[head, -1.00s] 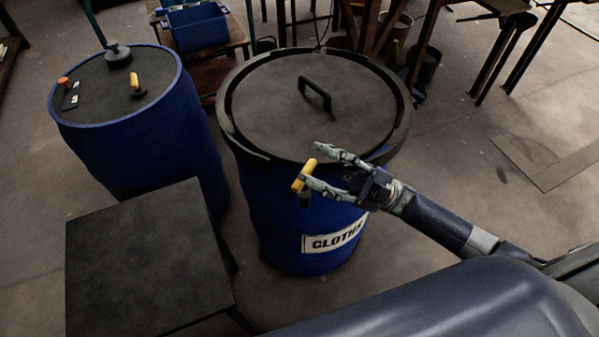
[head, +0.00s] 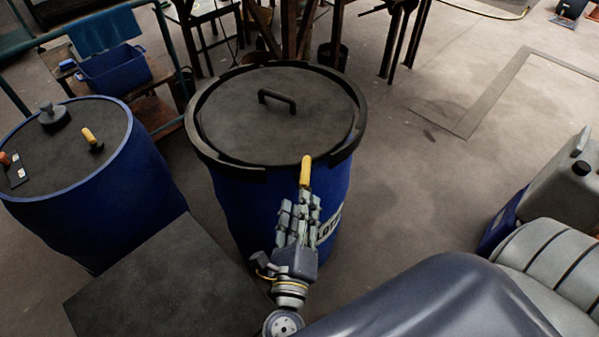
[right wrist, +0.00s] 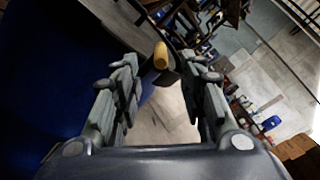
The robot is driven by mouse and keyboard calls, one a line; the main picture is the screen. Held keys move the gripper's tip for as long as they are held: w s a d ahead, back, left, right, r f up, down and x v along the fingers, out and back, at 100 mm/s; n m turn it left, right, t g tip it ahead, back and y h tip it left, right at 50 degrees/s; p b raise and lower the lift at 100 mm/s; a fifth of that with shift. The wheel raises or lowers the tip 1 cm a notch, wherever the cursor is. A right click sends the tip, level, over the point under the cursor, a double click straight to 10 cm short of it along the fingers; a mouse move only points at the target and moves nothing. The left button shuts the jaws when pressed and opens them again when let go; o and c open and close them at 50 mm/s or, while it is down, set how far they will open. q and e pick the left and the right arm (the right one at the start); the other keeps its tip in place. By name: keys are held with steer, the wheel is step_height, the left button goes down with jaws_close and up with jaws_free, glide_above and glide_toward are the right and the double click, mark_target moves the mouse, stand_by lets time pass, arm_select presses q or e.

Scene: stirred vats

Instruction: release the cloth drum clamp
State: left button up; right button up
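The blue cloth drum (head: 232,205) stands upright at centre in the head view, with a dark lid and a black clamp ring (head: 357,120) around its top. The clamp's yellow handle (head: 305,170) sticks up at the drum's near side, just below the ring. My right gripper (head: 300,204) is just below and in front of the handle. In the right wrist view its fingers are spread, and the yellow handle (right wrist: 160,55) with its dark base shows in the gap near their tips. I see no finger closed on it. My left gripper is not in view.
Another blue drum (head: 95,200) with a small yellow handle on top stands at left. A dark table top (head: 175,285) lies in front of it. A grey canister (head: 565,190) is at right. The floor right of the cloth drum is mostly clear.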

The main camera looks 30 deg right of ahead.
mark_target(305, 172)
steer(key=shift+w+d, duration=0.2)
steer(key=shift+w, duration=0.15)
steer(key=p+x, duration=0.1)
steer(key=x, duration=0.3)
steer(key=shift+w+d+r, duration=0.15)
steer(key=shift+d, duration=0.2)
steer(key=p+x, duration=0.1)
steer(key=x, duration=0.3)
steer(key=shift+w+a, duration=0.1)
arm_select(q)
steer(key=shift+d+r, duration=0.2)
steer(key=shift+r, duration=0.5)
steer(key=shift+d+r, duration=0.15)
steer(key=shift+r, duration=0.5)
arm_select(e)
steer(key=shift+w+d, duration=0.45)
steer(key=shift+w, duration=0.1)
jaws_close()
